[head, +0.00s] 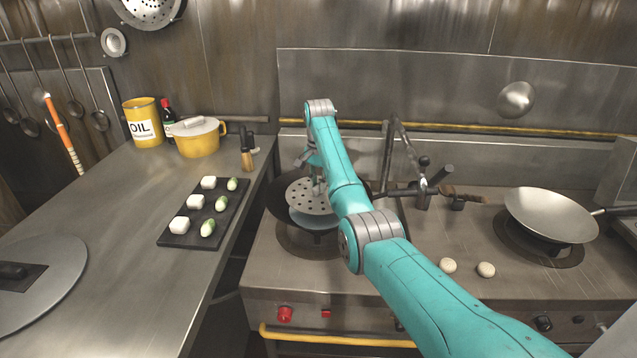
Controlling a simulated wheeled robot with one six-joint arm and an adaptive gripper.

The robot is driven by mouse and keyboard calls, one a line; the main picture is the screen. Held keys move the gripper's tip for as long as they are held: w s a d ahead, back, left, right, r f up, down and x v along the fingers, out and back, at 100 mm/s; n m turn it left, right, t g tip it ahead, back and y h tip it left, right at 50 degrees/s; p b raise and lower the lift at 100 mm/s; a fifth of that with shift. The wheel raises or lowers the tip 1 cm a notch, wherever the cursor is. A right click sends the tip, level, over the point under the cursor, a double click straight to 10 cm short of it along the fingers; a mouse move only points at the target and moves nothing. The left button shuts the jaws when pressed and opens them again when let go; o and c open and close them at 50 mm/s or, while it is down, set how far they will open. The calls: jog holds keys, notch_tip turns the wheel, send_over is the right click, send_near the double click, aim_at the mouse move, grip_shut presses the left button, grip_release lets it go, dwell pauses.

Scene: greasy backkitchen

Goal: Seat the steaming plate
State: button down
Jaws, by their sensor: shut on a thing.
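The steaming plate (306,197) is a round, light grey disc with many holes, in the middle of the head view. It is over a dark wok (279,206) on the left burner of the stove, and a pale bluish surface shows just below its front edge. My gripper (318,182) reaches down at the plate and is shut on it. The arm partly hides the gripper, its fingertips and the right side of the wok. I cannot tell whether the plate touches the wok's wall.
A tap (392,155) stands right of my arm. An empty wok (550,213) sits on the right burner. Two pale round items (447,265) lie on the stove. A black board (180,229) with several pieces and a yellow pot (198,140) are on the left counter.

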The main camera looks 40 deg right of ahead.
aim_at(318, 195)
jog(key=shift+f, duration=2.35)
jog(key=c, duration=0.6)
grip_release()
jog(key=shift+r, duration=0.1)
jog(key=shift+r, duration=3.95)
